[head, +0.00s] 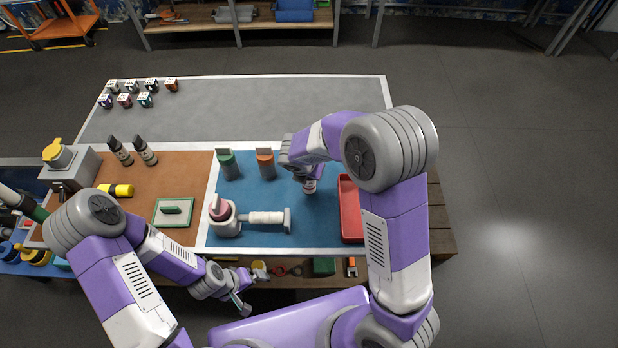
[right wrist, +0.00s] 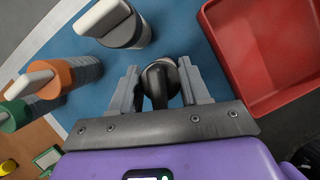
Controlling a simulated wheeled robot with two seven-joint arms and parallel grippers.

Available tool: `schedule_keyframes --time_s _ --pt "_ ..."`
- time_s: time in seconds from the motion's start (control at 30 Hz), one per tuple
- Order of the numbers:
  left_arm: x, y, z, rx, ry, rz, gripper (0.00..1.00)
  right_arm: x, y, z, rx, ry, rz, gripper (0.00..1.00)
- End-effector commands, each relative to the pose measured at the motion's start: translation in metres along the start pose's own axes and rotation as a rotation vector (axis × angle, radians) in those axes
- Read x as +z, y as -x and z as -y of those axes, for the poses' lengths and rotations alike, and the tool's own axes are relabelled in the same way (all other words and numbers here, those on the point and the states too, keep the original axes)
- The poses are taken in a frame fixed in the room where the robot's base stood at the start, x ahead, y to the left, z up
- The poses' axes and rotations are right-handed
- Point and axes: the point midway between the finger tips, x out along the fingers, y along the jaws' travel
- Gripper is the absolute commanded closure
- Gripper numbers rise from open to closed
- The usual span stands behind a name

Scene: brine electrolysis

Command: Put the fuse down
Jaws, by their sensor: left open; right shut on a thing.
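My right gripper (head: 309,187) is over the blue mat (head: 262,191), left of the red tray. In the right wrist view its fingers (right wrist: 158,88) are shut on a dark, round-ended thing, seen end-on, which I take to be the fuse (right wrist: 160,76). My forearm and gripper hide most of it in the head view. I cannot tell whether its lower end touches the mat. My left gripper (head: 241,304) is open and empty at the table's near side.
A red tray (head: 350,210) stands right of the gripper. Green (head: 228,165) and orange (head: 265,164) tabbed cylinders stand left; a grey one (right wrist: 122,28) is close by in the wrist view. A pot with a white horizontal cylinder (head: 266,218) is nearer. The grey rear surface (head: 260,110) is mostly clear.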

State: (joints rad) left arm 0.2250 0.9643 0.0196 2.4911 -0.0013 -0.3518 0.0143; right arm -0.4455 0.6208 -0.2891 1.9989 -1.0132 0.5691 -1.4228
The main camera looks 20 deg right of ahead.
Motion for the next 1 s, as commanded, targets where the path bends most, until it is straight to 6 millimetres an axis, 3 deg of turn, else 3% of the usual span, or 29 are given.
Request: schedule_keyframes --time_s 0.2,0.57,0.6,0.7,0.77,1.0 --pt "-0.001 -0.01 0.004 0.0 0.0 0.0 0.0 -0.012 -0.028 0.0 -0.002 0.001 -0.001 0.91" --pt "-0.001 -0.012 0.004 0.0 0.0 0.0 0.0 -0.013 -0.031 0.0 0.0 0.0 0.0 0.91" --pt "-0.001 -0.011 0.004 0.0 0.0 0.0 0.0 -0.013 -0.031 0.0 -0.001 0.0 -0.001 0.5" --pt "-0.001 -0.011 0.004 0.0 0.0 0.0 0.0 -0.013 -0.03 0.0 -0.001 0.0 -0.001 0.34" --pt "-0.001 -0.011 0.004 0.0 0.0 0.0 0.0 -0.013 -0.03 0.0 -0.001 0.0 -0.001 0.29" --pt "-0.001 -0.011 0.004 0.0 0.0 0.0 0.0 -0.013 -0.03 0.0 -0.001 0.0 -0.001 0.29"
